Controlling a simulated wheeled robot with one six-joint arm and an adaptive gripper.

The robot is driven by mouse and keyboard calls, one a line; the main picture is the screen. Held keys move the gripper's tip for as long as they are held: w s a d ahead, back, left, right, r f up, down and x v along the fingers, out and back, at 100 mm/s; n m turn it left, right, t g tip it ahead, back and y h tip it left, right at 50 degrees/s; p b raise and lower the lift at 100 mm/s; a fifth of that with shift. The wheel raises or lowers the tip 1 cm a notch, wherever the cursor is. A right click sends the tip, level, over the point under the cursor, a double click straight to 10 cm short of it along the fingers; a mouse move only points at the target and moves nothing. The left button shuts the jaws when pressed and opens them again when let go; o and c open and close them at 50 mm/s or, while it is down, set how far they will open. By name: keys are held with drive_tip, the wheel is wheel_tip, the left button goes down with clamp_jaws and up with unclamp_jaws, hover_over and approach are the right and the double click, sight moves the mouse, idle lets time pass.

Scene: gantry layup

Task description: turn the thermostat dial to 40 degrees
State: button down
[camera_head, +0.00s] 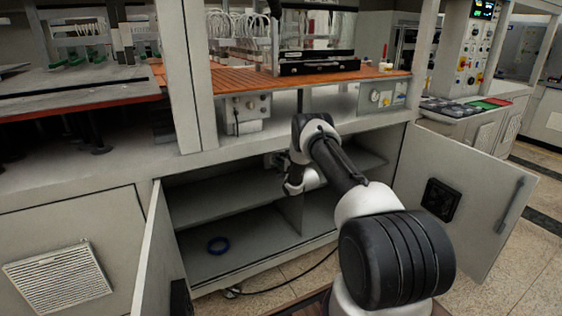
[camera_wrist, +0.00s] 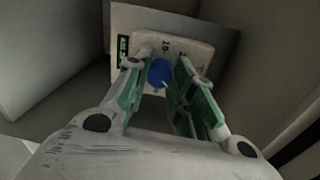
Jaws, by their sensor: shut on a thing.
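The thermostat (camera_wrist: 195,47) is a pale panel on the cabinet's inner wall, with a small green display (camera_wrist: 123,44) on its left side. Its blue dial (camera_wrist: 160,73) shows between the fingers in the wrist view, with a light pointer mark on its face. Printed marks around the dial are too small to read surely. My gripper (camera_wrist: 162,84) has its green-padded fingers on both sides of the dial and is shut on it. In the head view, my gripper (camera_head: 276,160) is inside the cabinet, largely hidden by my arm, and the dial cannot be made out there.
The cabinet (camera_head: 243,262) stands open, with its left door (camera_head: 160,258) and right door (camera_head: 475,205) swung outward. A shelf (camera_head: 215,198) and a divider are inside. A dark cable (camera_head: 285,286) runs along the ground in front.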

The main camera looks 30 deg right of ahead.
drive_tip(key=shift+d+m, duration=0.1)
drive_tip(key=shift+m, duration=0.4)
drive_tip(key=c, duration=1.2)
unclamp_jaws()
drive_tip(key=s, duration=1.2)
drive_tip(key=shift+d+r, duration=0.15)
drive_tip(key=shift+r, duration=0.15)
